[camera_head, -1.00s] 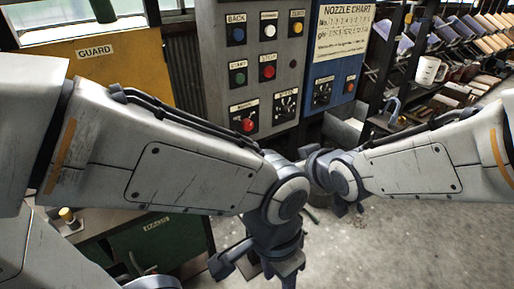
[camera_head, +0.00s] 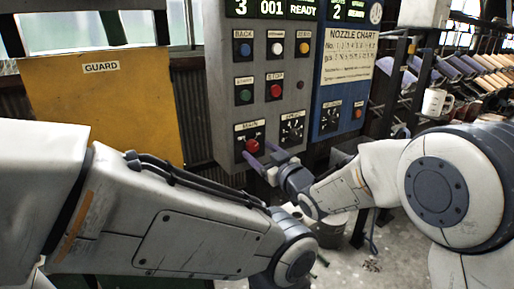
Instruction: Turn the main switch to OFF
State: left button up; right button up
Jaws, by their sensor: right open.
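The main switch (camera_head: 252,146) is a red knob on a dark plate, at the lower left of the grey control panel (camera_head: 225,80), under a label that seems to read MAIN. My right gripper (camera_head: 262,156) is open just below and to the right of the red knob, its two fingers pointing toward the panel. Its fingertips overlap the lower edge of the switch plate in the picture; I cannot tell whether they touch. Nothing is between the fingers. My left arm crosses the lower left, and its gripper is out of view.
A rotary selector (camera_head: 292,129) sits right of the switch, with green (camera_head: 245,96) and red (camera_head: 276,91) buttons above. A blue panel with a nozzle chart (camera_head: 348,55) stands to the right. A yellow guard (camera_head: 105,100) is at left. A white mug (camera_head: 436,102) stands at right.

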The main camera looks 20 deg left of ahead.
jog(key=shift+x, duration=1.15)
grip_shut()
jog(key=shift+f+n+b, duration=0.2)
jog(key=shift+n+b, duration=0.3)
jog(key=shift+b, duration=0.25)
jog(key=n+b, duration=0.5)
jog(key=b, duration=0.1)
jog(key=n+b, duration=0.6)
jog(key=b, duration=0.1)
jog(key=shift+f+n+y+b, duration=0.2)
jog(key=shift+n+y+b, duration=0.1)
jog(key=shift+y, duration=0.1)
jog(key=n+b, duration=0.2)
jog(key=n, duration=0.1)
jog(key=shift+b, duration=0.3)
jog(key=shift+r+n+b, duration=0.1)
jog(key=shift+n+b, duration=0.6)
jog(key=shift+n, duration=0.8)
